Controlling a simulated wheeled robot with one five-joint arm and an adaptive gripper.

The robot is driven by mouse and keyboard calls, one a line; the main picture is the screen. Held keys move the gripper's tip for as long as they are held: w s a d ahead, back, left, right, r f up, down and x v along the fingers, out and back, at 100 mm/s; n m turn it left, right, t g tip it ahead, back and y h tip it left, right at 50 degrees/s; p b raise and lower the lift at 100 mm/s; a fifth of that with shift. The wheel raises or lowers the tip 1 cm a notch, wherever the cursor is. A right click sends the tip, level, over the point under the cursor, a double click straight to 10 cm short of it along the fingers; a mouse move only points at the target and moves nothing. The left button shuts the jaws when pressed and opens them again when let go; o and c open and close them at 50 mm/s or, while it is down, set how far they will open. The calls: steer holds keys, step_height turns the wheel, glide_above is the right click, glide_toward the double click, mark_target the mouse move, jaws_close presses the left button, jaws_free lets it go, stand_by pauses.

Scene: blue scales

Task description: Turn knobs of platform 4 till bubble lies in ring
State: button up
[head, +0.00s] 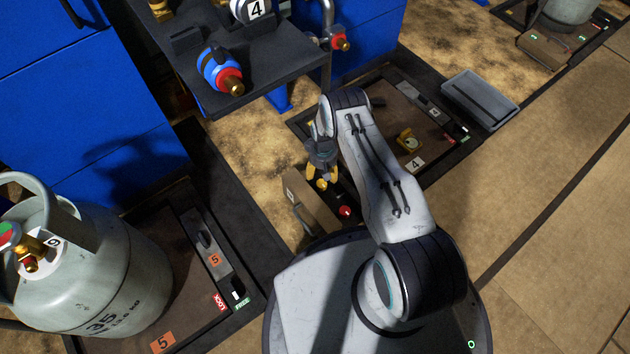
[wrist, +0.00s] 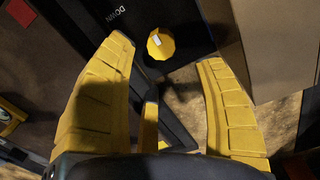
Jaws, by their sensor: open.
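Platform 4 (head: 375,120) is a dark framed brown plate on the floor, behind my arm, with a "4" label (head: 415,164) on it. A brass bubble level (head: 408,140) sits on the plate; its bubble is too small to make out. Part of a yellow round thing, perhaps the level, shows at the left edge of the wrist view (wrist: 10,117). My gripper (head: 321,181) is open and points down near the platform's near corner. In the wrist view, a yellow faceted knob (wrist: 160,44) with a white mark lies between and just beyond the fingertips (wrist: 166,52), beside the word "DOWN".
A brown box (head: 310,208) and a red button (head: 345,211) are close to my gripper. A gas cylinder (head: 95,270) stands on platform 5 at left. Open floor (head: 540,190) lies right.

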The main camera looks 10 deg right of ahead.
mark_target(322, 183)
steer(key=shift+a+f+b, duration=0.1)
steer(key=shift+f+b, duration=1.95)
steer(key=shift+f, duration=2.15)
steer(key=shift+o, duration=0.2)
steer(key=c, duration=1.2)
